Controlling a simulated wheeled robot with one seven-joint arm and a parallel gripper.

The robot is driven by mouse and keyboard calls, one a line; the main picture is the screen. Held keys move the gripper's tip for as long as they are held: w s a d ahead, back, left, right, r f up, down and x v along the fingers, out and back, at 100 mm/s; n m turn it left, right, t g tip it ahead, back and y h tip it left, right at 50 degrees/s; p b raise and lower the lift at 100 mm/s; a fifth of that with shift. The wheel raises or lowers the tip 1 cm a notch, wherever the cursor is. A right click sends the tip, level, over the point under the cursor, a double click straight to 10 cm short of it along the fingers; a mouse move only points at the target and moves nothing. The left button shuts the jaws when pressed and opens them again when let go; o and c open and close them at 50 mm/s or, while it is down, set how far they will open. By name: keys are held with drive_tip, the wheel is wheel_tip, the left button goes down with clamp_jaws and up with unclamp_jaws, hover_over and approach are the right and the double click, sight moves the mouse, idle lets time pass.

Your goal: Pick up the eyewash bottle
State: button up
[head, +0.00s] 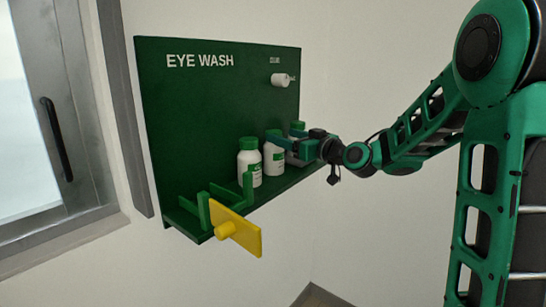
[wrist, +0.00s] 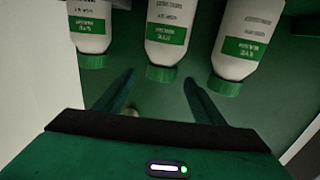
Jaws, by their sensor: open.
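Three white eyewash bottles with green caps and green label bands stand in a row on the green shelf: the left one (head: 250,165), the middle one (head: 273,160) and the right one (head: 294,158), partly hidden by my gripper. My gripper (head: 285,142) reaches in from the right at the height of the caps. In the wrist view the bottles appear upside down. There my open gripper (wrist: 160,77) points at the middle bottle (wrist: 170,32), with its cap near the gap between the fingertips. The gap holds nothing firmly, and I cannot tell the exact depth.
The green EYE WASH board (head: 200,105) stands behind the shelf. A white knob (head: 280,79) sticks out of it at upper right. Green upright brackets (head: 204,211) and a yellow plate with a knob (head: 246,237) are at the shelf's left front.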

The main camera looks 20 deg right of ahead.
sight(274, 131)
drive_tip(key=shift+x, duration=2.8)
clamp_jaws()
